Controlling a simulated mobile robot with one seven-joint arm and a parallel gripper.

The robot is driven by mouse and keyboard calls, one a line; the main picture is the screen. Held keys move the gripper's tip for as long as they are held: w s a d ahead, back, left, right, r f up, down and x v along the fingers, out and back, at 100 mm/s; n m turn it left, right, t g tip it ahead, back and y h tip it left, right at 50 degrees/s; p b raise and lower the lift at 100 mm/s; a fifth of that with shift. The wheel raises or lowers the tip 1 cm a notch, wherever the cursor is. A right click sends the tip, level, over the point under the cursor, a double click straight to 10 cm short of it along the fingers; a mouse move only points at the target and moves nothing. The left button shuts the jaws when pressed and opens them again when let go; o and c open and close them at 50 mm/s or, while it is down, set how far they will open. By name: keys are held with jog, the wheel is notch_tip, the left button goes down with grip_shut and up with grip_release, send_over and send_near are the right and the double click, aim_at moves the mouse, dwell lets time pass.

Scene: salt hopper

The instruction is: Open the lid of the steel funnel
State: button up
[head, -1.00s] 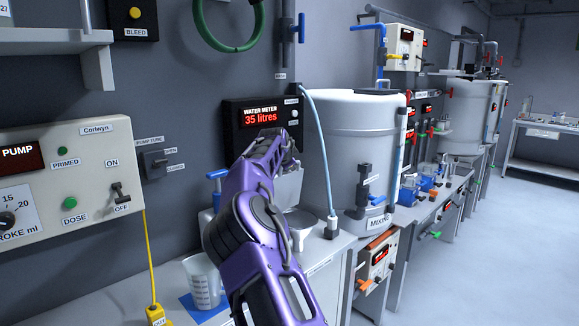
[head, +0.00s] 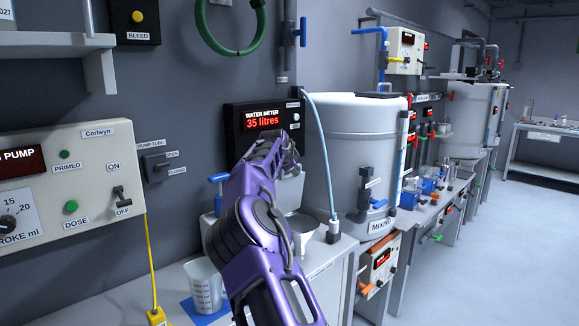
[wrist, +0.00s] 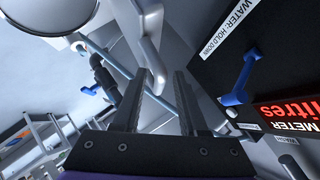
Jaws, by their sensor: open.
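A grey metal funnel (head: 303,224) stands on the bench, just right of my purple arm in the head view. My arm hides part of it, and I cannot make out its lid or whether it is open. In the wrist view, a round grey disc with a bright rim (wrist: 48,14) is cut off at the upper left. It may be the funnel or its lid. My gripper (wrist: 163,78) is open, its two dark fingers apart with nothing held between them. The disc lies off to the left of the fingers, apart from them. In the head view my arm hides the fingertips.
The water meter (head: 262,121) reads 35 litres on the wall behind my arm. A white mixing tank (head: 345,150) stands close on the right, with a pale blue hose (head: 322,140) beside it. A beaker (head: 203,285) sits at the lower left.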

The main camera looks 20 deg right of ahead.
jog(key=b+v, duration=0.2)
jog(key=v, duration=1.5)
jog(key=shift+r, duration=0.2)
jog(key=shift+s+a, duration=0.1)
jog(key=shift+s, duration=0.05)
